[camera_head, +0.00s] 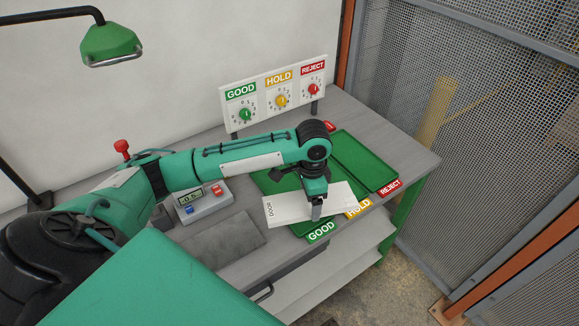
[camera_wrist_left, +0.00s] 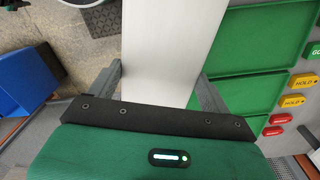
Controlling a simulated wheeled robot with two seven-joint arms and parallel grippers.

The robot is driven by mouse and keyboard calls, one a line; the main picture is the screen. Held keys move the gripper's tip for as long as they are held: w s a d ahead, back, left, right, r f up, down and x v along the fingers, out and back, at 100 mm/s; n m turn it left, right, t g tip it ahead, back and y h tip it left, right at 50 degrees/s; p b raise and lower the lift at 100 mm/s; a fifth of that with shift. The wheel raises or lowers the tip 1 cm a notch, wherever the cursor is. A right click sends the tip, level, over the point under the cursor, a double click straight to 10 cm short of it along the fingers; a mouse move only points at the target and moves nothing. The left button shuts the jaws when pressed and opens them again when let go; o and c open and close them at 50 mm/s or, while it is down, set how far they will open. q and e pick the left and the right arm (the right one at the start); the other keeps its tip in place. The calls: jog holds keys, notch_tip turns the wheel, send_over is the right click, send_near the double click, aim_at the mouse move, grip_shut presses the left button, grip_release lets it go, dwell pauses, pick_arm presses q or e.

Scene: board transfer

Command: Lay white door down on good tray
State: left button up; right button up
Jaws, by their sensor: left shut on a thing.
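The white door (camera_head: 287,207) is a flat white panel with DOOR printed at its left end. My left gripper (camera_head: 316,213) is shut on it around the middle. In the left wrist view the door (camera_wrist_left: 170,45) runs away from between the two fingers. The good tray (camera_head: 299,229) is green, with a GOOD label (camera_head: 321,231) at its front edge. The door is over this tray and hides much of it, its right end reaching toward the hold tray. I cannot tell whether it touches the tray. My right gripper is not in view.
The reject tray (camera_head: 365,158) is empty at the right. A panel with dials (camera_head: 273,96) stands behind. A small box with a display (camera_head: 203,202) and a grey mat (camera_head: 222,243) lie to the left. A mesh fence (camera_head: 490,120) stands to the right.

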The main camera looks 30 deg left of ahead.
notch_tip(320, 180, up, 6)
jog(key=p, duration=0.5)
pick_arm(q)
jog(key=w+a+f+m, duration=0.1)
jog(key=w+a+m, duration=0.1)
jog(key=a+m, duration=0.1)
jog(key=w+a+f+m, duration=0.1)
jog(key=w+a+m, duration=0.1)
jog(key=a+m, duration=0.2)
jog(key=w+a+f+m, duration=0.2)
jog(key=w+a+m, duration=0.1)
jog(key=m, duration=0.4)
jog(key=shift+a, duration=0.6)
jog(key=shift+f+b, duration=0.55)
jog(key=shift+b, duration=0.05)
notch_tip(320, 180, down, 4)
jog(key=b, duration=0.4)
jog(key=shift+f, duration=0.1)
jog(key=shift+f+b, duration=0.3)
jog(key=shift+b, duration=0.2)
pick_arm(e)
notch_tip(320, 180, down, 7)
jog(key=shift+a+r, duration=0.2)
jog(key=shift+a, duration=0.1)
